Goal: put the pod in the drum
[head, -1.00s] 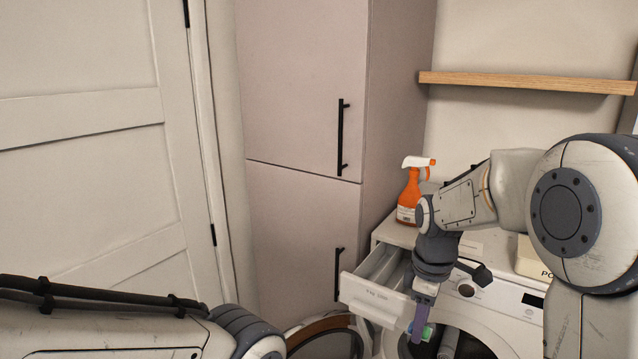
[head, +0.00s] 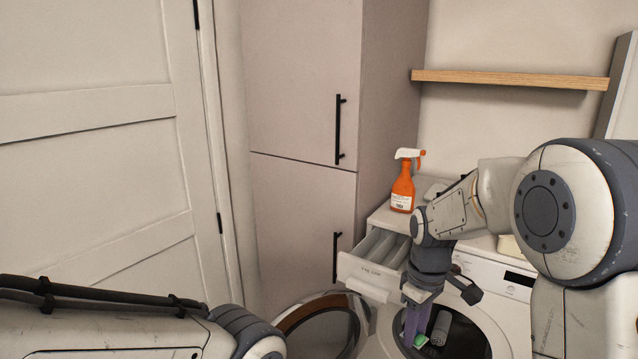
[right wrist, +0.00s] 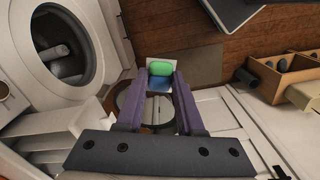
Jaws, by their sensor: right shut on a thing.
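The pod (right wrist: 159,69), green and blue with a pale edge, is held between the purple fingertips of my right gripper (right wrist: 164,78) in the right wrist view. In the head view the green of the pod (head: 421,341) shows at the bottom of my right gripper (head: 413,325), which points down in front of the washing machine. The drum (head: 467,343) is open, with a grey rolled thing (head: 440,328) inside. In the right wrist view the drum opening (right wrist: 82,62) is at upper left, apart from the pod. My left arm shows at lower left, its gripper out of view.
The round door (head: 290,317) hangs open to the left of the drum. The detergent drawer (head: 362,272) is pulled out above, close to my right gripper. An orange spray bottle (head: 402,190) stands on the machine. A wooden box (right wrist: 284,72) is at right in the right wrist view.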

